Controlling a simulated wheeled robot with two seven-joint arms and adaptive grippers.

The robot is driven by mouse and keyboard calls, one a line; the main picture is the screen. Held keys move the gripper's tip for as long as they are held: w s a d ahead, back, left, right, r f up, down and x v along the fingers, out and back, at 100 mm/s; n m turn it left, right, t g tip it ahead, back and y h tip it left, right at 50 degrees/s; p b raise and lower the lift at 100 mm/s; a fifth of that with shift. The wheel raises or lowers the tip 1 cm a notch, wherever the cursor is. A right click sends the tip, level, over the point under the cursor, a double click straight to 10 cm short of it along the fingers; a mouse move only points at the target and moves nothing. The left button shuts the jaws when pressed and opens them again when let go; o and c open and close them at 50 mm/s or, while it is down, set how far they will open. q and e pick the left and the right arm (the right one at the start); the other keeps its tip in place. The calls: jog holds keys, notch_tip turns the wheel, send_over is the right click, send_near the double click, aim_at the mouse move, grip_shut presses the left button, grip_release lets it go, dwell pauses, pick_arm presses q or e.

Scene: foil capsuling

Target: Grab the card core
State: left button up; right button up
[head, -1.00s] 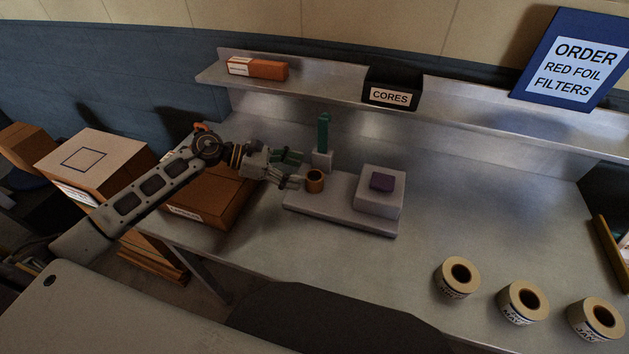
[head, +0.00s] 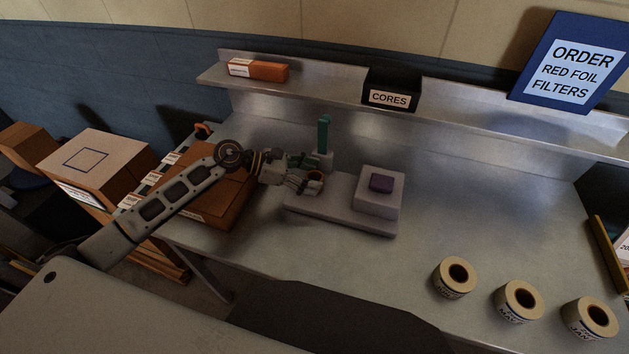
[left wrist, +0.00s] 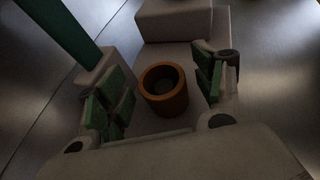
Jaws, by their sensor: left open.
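The card core is a short orange-brown open ring (left wrist: 164,88). It stands upright on the grey base plate (head: 344,221). In the head view the core (head: 316,176) is partly hidden by my left gripper (head: 312,180). In the left wrist view my left gripper (left wrist: 163,92) is open, with green pads on either side of the core. A gap shows between the core and the pads on both sides. My right gripper is in neither view.
A green upright post (head: 323,134) stands just behind the core. A brown box (head: 215,208) lies under my left arm. Several tape-like rolls (head: 454,278) stand front right; the bench between is clear.

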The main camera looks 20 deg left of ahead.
pick_arm(q)
jog(key=shift+d+f, duration=0.1)
jog(key=shift+d, duration=0.15)
dwell(0.3)
jog(key=c, duration=0.8)
